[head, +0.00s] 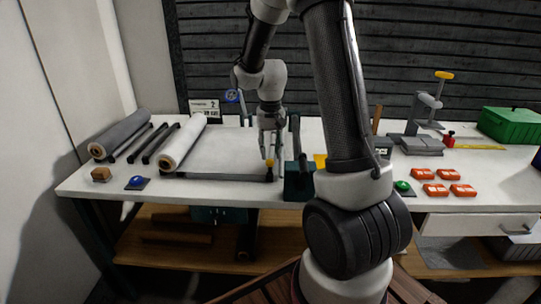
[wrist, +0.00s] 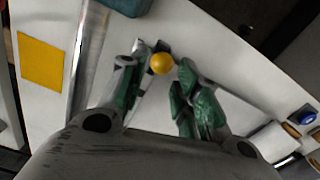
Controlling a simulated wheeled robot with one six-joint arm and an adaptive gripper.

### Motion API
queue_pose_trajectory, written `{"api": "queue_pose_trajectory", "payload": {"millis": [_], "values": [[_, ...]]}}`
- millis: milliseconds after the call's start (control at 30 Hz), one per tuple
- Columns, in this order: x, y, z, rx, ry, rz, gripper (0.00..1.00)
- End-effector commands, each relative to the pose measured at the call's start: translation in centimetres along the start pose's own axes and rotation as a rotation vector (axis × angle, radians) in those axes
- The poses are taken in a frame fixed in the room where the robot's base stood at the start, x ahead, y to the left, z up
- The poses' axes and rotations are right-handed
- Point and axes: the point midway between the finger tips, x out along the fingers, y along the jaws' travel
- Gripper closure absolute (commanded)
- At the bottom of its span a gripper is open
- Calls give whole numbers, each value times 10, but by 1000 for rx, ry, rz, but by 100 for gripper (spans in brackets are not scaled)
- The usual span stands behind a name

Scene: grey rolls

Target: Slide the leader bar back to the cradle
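A yellow ball knob (head: 269,162) stands on a small dark base at the front right corner of the grey sheet (head: 235,150). In the wrist view the knob (wrist: 161,63) shows between my fingertips, with a narrow gap on each side. My gripper (head: 270,154) points down just over the knob and is open (wrist: 162,68), holding nothing. The leader bar seems to run back from the knob, but my fingers hide most of it. The sheet reaches left to a pale roll (head: 185,142). I cannot make out the cradle for certain.
A teal block (head: 299,181) with a long bar behind it stands close to the right of my gripper. Several orange pieces (head: 436,190) lie right.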

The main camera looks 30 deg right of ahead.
Motion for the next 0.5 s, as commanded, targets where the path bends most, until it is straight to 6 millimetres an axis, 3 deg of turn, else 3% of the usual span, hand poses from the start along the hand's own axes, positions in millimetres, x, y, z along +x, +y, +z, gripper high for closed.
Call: {"api": "queue_pose_trajectory", "payload": {"millis": [200,500], "values": [[-14,0,0,0,1,0,68],[-15,0,0,0,0,0,68]]}}
